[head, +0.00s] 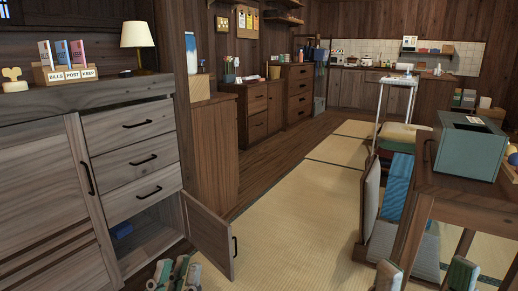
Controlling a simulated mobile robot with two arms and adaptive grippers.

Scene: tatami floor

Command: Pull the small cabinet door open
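The small cabinet door (208,236) is at the lower right of the grey wooden cabinet (60,106). It stands open, swung out to the right on its right edge, with a dark handle (235,246) near its free edge. The compartment behind it is exposed, with a blue object (122,230) inside. My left gripper (175,274) is at the bottom edge, in front of the opening and left of the door, apparently clear of the handle; its finger gap is unclear. My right gripper (425,275) is at the bottom right, its two fingertips wide apart and empty.
Three drawers (135,125) above the door are shut, as is the large left door (50,190). A lamp (137,36) and a letter holder (65,73) stand on top. A wooden table (455,185) with a teal box is at right. The tatami (290,240) between is clear.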

